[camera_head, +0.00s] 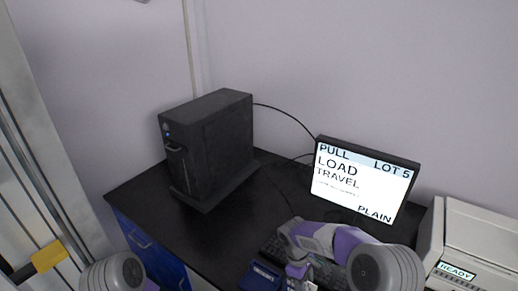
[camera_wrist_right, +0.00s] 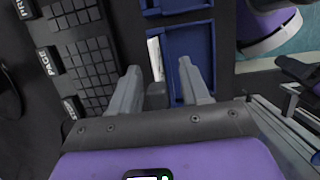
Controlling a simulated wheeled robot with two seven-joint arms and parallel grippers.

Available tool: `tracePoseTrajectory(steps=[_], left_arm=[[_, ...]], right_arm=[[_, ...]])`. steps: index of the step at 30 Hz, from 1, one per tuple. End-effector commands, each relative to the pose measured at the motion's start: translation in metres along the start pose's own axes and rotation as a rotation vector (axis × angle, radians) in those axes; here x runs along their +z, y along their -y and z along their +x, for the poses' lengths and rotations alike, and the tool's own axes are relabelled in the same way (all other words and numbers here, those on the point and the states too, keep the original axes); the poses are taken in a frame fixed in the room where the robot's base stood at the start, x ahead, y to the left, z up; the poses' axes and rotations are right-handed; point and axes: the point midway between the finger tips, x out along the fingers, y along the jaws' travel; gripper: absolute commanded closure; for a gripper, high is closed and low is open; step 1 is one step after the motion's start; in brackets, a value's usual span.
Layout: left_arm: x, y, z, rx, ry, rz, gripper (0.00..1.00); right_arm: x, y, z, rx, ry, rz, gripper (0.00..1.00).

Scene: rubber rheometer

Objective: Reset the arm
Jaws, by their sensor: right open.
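My right arm comes in from the lower right of the head view, purple and grey, bent over the desk. Its gripper (camera_head: 298,274) points down beside the keyboard (camera_head: 270,247), partly cut off by the lower edge. In the right wrist view the gripper (camera_wrist_right: 162,88) is open, with two grey fingers apart and nothing held. Beyond the fingertips lie the keyboard (camera_wrist_right: 82,62), on the left, and a blue tray (camera_wrist_right: 190,42) with a pale strip at its left edge. A rounded grey joint of my left arm shows at the lower left of the head view; its gripper is out of frame.
A black computer tower (camera_head: 210,145) stands on the dark desk (camera_head: 150,196). A monitor (camera_head: 365,180) reads "PULL", "LOT 5", "LOAD TRAVEL" and "PLAIN". A white machine (camera_head: 480,235) showing "READY" is at the right. The desk between tower and keyboard is clear.

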Motion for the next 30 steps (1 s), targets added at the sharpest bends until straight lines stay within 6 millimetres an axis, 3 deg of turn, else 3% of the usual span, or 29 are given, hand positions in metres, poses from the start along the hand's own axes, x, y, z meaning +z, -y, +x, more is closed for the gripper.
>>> tracePoseTrajectory(steps=[1, 3, 12, 23, 30], left_arm=[[0.0, -0.002, -0.004, 0.0, 0.0, 0.0, 0.53], [0.0, -0.003, -0.006, 0.0, 0.0, 0.0, 0.53], [0.0, -0.004, -0.009, 0.0, 0.0, 0.0, 0.53], [0.0, -0.003, -0.009, 0.0, 0.0, 0.0, 0.53], [0.0, -0.002, -0.004, 0.0, 0.0, 0.0, 0.53]], right_arm=[[0.002, -0.001, -0.016, 0.006, -0.007, 0.001, 0.54], [0.005, -0.001, -0.028, 0.006, -0.007, 0.0, 0.54], [0.011, 0.0, -0.049, 0.004, -0.005, 0.0, 0.54], [0.011, 0.0, -0.049, 0.003, -0.004, -0.001, 0.54], [0.005, 0.0, -0.025, 0.001, -0.001, -0.002, 0.54]])
